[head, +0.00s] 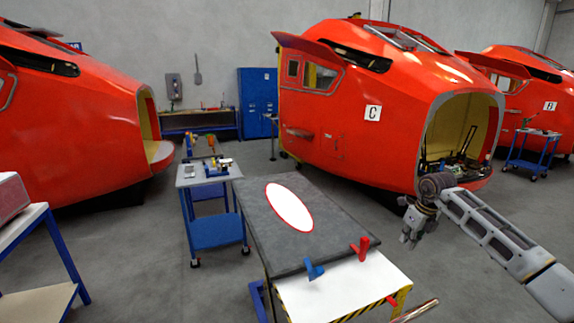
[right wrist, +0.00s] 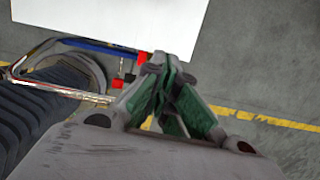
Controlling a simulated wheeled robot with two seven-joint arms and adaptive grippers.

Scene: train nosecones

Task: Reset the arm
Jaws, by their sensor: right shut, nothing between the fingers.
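My right arm (head: 490,232) reaches in from the right in the head view. My right gripper (head: 410,238) hangs pointing down, to the right of the work table and apart from it. In the right wrist view the right gripper (right wrist: 158,65) is shut, with its green-lined fingers together and nothing between them. The floor and a white surface (right wrist: 100,22) show beyond the fingertips. My left gripper is in neither view.
The work table (head: 345,295) has a dark top with a white oval (head: 289,207), a red clamp (head: 360,247) and a blue clamp (head: 314,269). A blue tool cart (head: 215,232) stands left of it. Red nosecones (head: 345,120) stand behind. Grey floor is open around the table.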

